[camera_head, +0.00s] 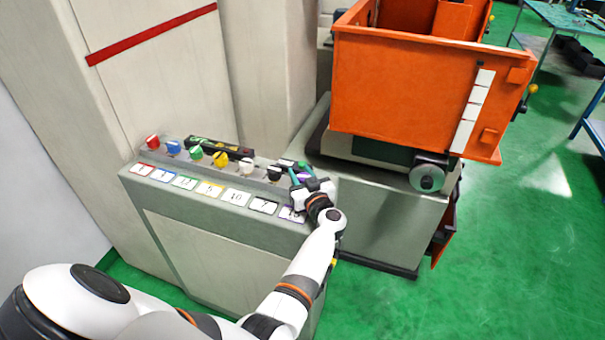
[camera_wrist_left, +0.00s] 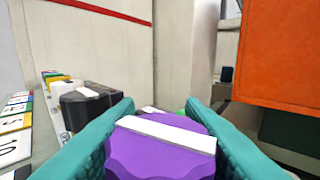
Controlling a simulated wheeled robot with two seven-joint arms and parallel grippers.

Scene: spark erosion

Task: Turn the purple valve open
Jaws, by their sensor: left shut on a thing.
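The purple valve (camera_wrist_left: 160,155) is a round purple knob with a white bar across its face. It fills the lower middle of the left wrist view, and the bar tilts slightly down to the right. My left gripper (camera_head: 302,177) is at the right end of the row of valves on the grey cabinet. Its two teal fingers (camera_wrist_left: 162,130) are shut on the purple valve, one on each side. In the head view the gripper mostly hides this valve. My right gripper is in neither view.
A black valve (camera_head: 273,173) is just left of the purple one, then white, yellow, green, blue and red (camera_head: 152,141) ones. Numbered labels (camera_head: 236,196) line the cabinet's front edge. A large orange tank (camera_head: 400,90) stands behind to the right. Green floor is open at right.

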